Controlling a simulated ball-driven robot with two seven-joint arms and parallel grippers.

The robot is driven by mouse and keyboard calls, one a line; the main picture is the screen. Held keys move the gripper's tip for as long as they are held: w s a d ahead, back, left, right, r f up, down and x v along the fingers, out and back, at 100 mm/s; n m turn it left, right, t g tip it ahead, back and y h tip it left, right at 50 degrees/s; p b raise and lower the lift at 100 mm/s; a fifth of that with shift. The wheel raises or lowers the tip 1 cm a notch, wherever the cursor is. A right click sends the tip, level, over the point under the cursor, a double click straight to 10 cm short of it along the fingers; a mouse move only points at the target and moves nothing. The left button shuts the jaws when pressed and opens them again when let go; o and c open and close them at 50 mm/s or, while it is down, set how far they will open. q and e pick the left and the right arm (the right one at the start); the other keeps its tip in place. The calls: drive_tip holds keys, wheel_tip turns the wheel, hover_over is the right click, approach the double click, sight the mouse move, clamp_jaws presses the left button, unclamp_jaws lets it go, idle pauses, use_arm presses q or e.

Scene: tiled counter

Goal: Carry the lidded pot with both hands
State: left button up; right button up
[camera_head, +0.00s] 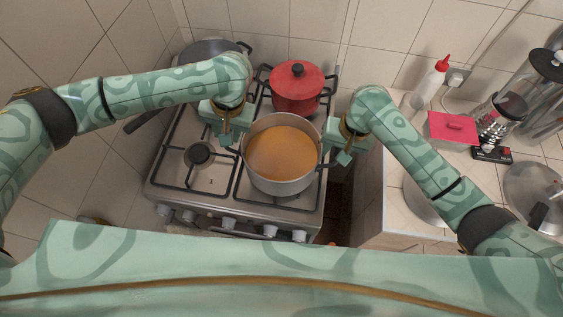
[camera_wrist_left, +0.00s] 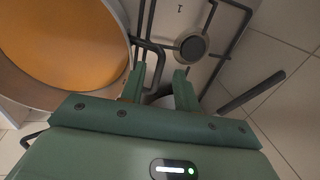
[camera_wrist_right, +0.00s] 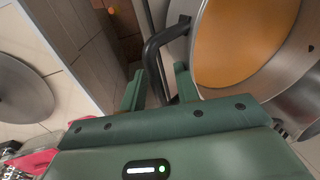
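A grey metal pot (camera_head: 282,187) with orange contents stands uncovered on the front right of the stove. A red pot (camera_head: 296,106) with a red lid (camera_head: 296,75) and black knob stands behind it. My left gripper (camera_head: 229,138) is at the grey pot's left side, fingers apart; in the left wrist view (camera_wrist_left: 159,84) a dark bar shows between them. My right gripper (camera_head: 338,152) is at its right side, fingers apart, with the pot's black side handle (camera_wrist_right: 152,52) reaching between them in the right wrist view. Whether either finger touches a handle is unclear.
The stove (camera_head: 208,200) has a bare front left burner (camera_head: 200,154). A dark pan (camera_head: 207,49) sits at the back left. The right counter holds a red-capped bottle (camera_head: 433,79), a red item (camera_head: 453,127), jars and a metal lid (camera_head: 536,192). Tiled walls close the back and left.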

drive_tip(key=shift+r, duration=0.3)
use_arm(q)
wheel_tip(320, 180, up, 6)
drive_tip(key=d, duration=0.1)
use_arm(e)
wheel_tip(320, 180, up, 11)
drive_tip(key=d, duration=0.2)
drive_tip(key=shift+s+d, duration=0.2)
use_arm(q)
drive_tip(key=shift+s+d, duration=0.1)
drive_tip(key=shift+s, duration=0.05)
